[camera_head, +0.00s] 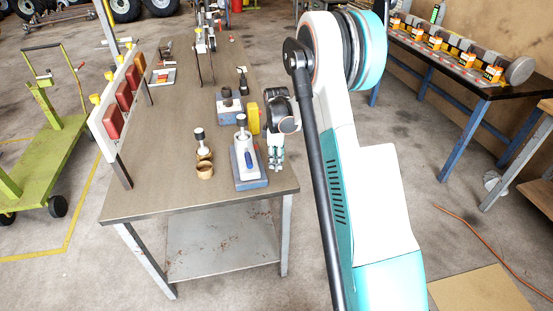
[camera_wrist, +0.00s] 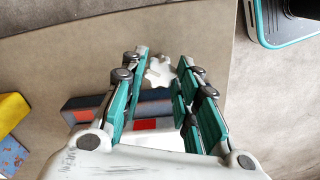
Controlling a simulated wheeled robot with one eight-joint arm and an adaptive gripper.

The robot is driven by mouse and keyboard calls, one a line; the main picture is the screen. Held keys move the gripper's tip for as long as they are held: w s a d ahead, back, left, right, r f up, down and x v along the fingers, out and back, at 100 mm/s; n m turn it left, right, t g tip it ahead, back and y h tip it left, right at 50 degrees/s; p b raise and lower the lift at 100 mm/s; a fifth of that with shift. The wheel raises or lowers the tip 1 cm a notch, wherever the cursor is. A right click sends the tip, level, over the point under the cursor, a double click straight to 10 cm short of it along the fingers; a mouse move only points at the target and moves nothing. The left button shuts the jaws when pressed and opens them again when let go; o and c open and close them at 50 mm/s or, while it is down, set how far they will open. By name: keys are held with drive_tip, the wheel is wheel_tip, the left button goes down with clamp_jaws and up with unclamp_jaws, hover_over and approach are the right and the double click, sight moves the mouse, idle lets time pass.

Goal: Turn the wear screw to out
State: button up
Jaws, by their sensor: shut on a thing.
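My gripper (camera_head: 276,160) points down over the right edge of the workbench, just right of a blue-based fixture with a blue handle. The knob's turn position cannot be read. In the head view the knob is not clearly visible.
The fixture (camera_head: 246,176) stands close to my gripper. A yellow block (camera_head: 253,118) and a blue-grey box (camera_head: 229,107) stand behind it. A white rack with red blocks (camera_head: 103,118) lines the bench's left edge. The bench front (camera_head: 165,200) is clear.

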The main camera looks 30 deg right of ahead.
drive_tip(key=n, duration=0.7)
idle(0.6)
drive_tip(key=o, duration=1.1)
drive_tip(key=shift+c, duration=0.2)
wheel_tip(320, 180, up, 12)
